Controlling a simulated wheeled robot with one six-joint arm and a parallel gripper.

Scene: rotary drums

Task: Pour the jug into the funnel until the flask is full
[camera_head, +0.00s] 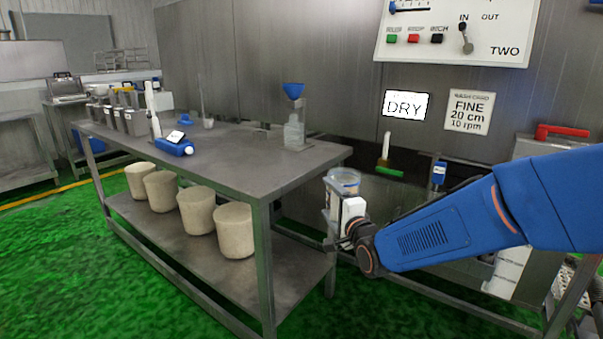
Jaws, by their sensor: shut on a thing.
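A blue funnel (293,90) sits on top of a clear flask (294,131) near the back right corner of the grey metal table (225,165). The flask's fill level is too small to tell. My gripper (343,230) is at the end of my blue arm, right of the table's right end and apart from it. It is shut on a clear jug (344,183) with a whitish side part, held about upright. The jug's contents show yellowish near the rim. The fingers are partly hidden by my wrist and the jug.
A blue bottle (175,146) lies on the table, with a white upright stand (152,108) beside it. Grey bins (125,118) stand at the far left end. Several beige buckets (236,229) are on the lower shelf. The table's middle is clear.

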